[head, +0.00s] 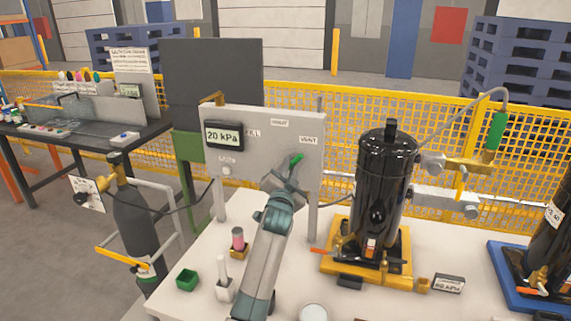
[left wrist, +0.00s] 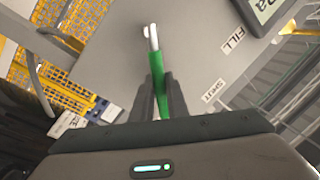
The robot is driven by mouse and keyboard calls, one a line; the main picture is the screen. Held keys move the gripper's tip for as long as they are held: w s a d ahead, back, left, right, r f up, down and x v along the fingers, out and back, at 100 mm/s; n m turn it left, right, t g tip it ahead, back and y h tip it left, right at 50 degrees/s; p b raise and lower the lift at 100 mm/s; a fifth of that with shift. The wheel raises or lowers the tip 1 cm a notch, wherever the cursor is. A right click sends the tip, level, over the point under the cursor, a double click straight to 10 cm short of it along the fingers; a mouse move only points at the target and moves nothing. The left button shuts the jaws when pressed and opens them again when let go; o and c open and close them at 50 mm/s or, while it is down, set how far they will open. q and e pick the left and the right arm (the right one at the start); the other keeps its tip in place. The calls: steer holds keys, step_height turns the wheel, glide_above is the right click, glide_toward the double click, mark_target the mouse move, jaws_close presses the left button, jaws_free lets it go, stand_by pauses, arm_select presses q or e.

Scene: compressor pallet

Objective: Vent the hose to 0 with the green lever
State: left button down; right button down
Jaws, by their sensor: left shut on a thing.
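The green lever (head: 296,158) is on the front of the grey panel (head: 270,130). The panel's display (head: 223,135) reads 20 kPa, and labels FILL, SHUT and VENT are around the lever. My left gripper (head: 287,178) is at the panel, shut on the green lever. In the left wrist view the lever (left wrist: 157,80) runs up between the two fingers (left wrist: 162,98), with its pale pivot end beyond them. The FILL label (left wrist: 233,40) and SHUT label (left wrist: 215,90) lie to its right there. The hose end is hard to make out. My right gripper is not in view.
A black compressor (head: 385,185) stands on a yellow base right of the panel. A dark gas cylinder (head: 135,230) stands at the left. A green cup (head: 187,279), a white holder (head: 225,285) and a pink-topped item (head: 238,240) stand on the white table near my left arm.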

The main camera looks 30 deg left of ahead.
arm_select(q)
steer(key=shift+w+d+f+m, duration=0.1)
steer(key=shift+d+f+m, duration=0.25)
steer(key=shift+m, duration=0.65)
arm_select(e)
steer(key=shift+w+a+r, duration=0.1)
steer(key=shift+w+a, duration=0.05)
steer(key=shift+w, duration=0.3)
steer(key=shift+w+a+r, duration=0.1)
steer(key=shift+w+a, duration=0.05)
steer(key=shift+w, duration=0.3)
arm_select(q)
steer(key=c, duration=1.7)
jaws_free()
steer(key=shift+c, duration=0.2)
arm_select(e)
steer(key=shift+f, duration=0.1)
